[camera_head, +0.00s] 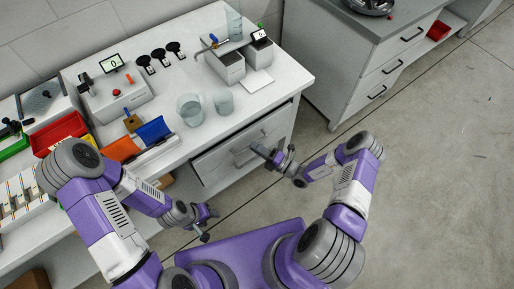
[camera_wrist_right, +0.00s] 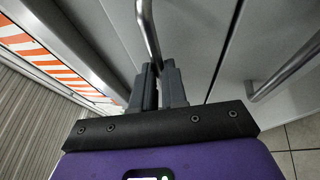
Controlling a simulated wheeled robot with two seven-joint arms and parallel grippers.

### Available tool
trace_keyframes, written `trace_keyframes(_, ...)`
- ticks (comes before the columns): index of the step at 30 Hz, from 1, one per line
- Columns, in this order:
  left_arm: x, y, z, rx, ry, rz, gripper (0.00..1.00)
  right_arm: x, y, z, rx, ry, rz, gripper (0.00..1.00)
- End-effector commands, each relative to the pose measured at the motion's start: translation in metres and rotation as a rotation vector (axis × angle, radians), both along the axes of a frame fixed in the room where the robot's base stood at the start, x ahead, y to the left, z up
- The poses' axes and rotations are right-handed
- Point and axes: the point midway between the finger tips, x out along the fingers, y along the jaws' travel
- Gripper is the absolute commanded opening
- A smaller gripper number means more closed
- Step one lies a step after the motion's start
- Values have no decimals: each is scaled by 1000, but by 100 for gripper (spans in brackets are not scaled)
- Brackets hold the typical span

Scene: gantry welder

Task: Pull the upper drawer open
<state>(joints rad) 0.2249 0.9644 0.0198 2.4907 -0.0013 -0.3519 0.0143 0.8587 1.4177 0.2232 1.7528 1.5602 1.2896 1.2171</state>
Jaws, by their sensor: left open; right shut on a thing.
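The upper drawer (camera_head: 215,160) is a grey front under the right part of the white workbench. Its bar handle (camera_wrist_right: 147,25) shows in the right wrist view, between the fingers of my right gripper (camera_wrist_right: 158,80). My right gripper (camera_head: 260,150) is shut on this handle, and its fingers partly hide it. I cannot tell whether the drawer stands slightly out. My left gripper (camera_head: 207,224) is open and empty, low in front of the bench, apart from the drawer.
A second bar handle (camera_wrist_right: 285,75) is on the neighbouring front in the wrist view. Beakers (camera_head: 190,108), a blue bin (camera_head: 154,131) and a red tray (camera_head: 60,131) stand on the bench. Another drawer cabinet (camera_head: 375,75) is at the right. The floor (camera_head: 440,180) is clear.

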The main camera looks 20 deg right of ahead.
Motion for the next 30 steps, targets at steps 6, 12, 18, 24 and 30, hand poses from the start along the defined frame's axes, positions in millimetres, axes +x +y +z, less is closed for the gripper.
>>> trace_keyframes(6, 0, 0, 4, 0, 0, 0, 52, -14, -6, 1, 2, 0, -1, 0)
trace_keyframes(12, 0, 0, 11, 0, 0, 0, 52, -50, -19, 1, 3, 4, -3, 0)
trace_keyframes(18, 0, 0, 16, 0, 0, 0, 52, -100, -37, 1, 1, 5, -5, 0)
trace_keyframes(24, 0, 0, 16, 0, 0, 0, 52, -149, -54, 0, 3, 4, -4, 0)
trace_keyframes(30, 0, 0, 14, 0, 0, 0, 52, -188, -68, 0, 2, 2, -4, 0)
